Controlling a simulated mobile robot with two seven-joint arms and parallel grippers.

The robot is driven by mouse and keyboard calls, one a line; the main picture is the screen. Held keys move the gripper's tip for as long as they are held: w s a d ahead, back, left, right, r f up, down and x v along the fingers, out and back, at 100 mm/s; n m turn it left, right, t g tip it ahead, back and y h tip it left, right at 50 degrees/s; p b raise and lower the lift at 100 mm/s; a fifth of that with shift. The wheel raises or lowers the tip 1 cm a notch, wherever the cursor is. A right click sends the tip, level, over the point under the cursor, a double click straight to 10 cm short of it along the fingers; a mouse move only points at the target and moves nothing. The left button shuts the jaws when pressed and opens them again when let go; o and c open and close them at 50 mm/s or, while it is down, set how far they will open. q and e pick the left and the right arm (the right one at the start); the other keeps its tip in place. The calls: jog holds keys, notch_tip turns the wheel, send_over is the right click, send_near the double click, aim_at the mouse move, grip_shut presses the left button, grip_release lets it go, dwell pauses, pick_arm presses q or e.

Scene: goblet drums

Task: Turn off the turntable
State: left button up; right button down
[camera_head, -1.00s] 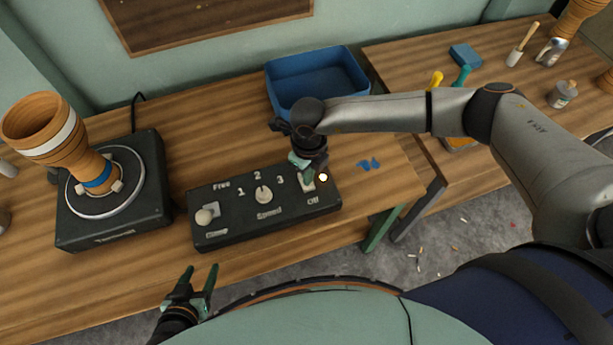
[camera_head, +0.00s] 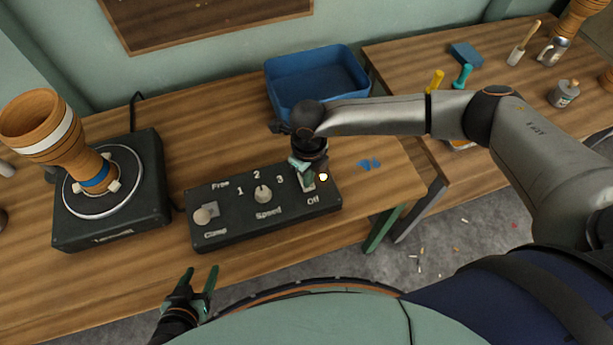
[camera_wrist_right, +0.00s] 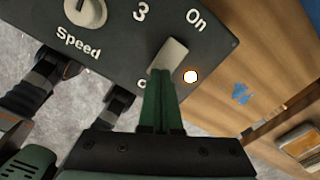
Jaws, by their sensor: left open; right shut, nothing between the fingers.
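The turntable (camera_head: 151,195) is a dark box at the left with a round plate carrying a wooden goblet drum (camera_head: 50,138). Its control box (camera_head: 235,230) lies in the middle of the bench, with a clamp knob, a speed dial (camera_head: 263,194) and a pale on/off switch at its right end. In the right wrist view the switch (camera_wrist_right: 170,54) sits between "On" and a mostly hidden "Off" label. A small lamp (camera_wrist_right: 190,76) beside it glows. My right gripper (camera_head: 307,186) is shut, its fingertips (camera_wrist_right: 160,74) at the switch's Off-side end; contact is unclear. My left gripper (camera_head: 200,272) is open and empty near the front edge.
A blue bin (camera_head: 292,95) stands behind the control box. A second bench (camera_head: 405,65) with tools stands at the right, beyond a gap. Bench surface between turntable and bin is clear.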

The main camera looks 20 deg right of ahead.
jog(key=shift+f, duration=0.35)
jog(key=shift+r+p, duration=2.45)
jog(key=shift+r, duration=1.1)
